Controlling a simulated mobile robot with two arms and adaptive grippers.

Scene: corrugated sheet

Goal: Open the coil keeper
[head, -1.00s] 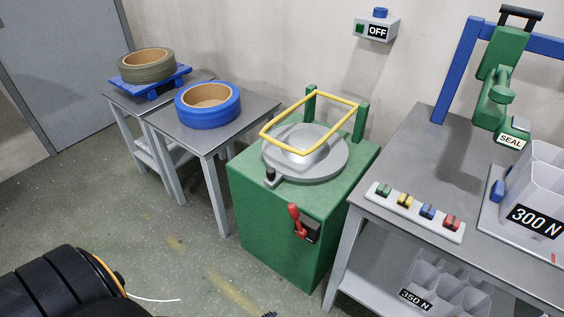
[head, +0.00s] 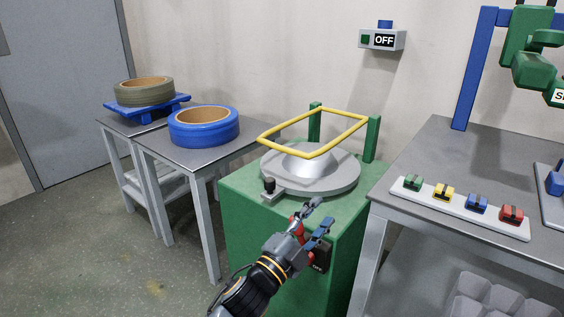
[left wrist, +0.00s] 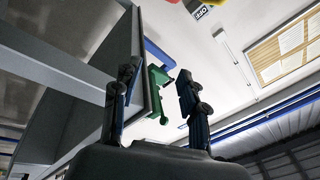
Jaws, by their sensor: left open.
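The coil keeper appears to be the yellow wire frame (head: 331,117), roughly level above a grey round plate with a raised hub (head: 335,180). Two green posts (head: 373,139) stand at its back on the green cabinet (head: 244,222). A small latch-like block with a black knob (head: 269,185) sits at the plate's front-left edge. My left gripper (head: 317,217) is open in front of the cabinet, below the plate, at the red lever, which it mostly hides. Contact cannot be told. The left wrist view shows its two fingers (left wrist: 158,88) apart, with nothing clearly between them. My right gripper is not in view.
A blue coil (head: 204,128) lies on a grey table to the left, with a brown-green coil (head: 145,91) on a blue stand behind. A workbench (head: 432,160) with a strip of coloured blocks (head: 461,208) stands close on the right. A wall box reads OFF (head: 382,39).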

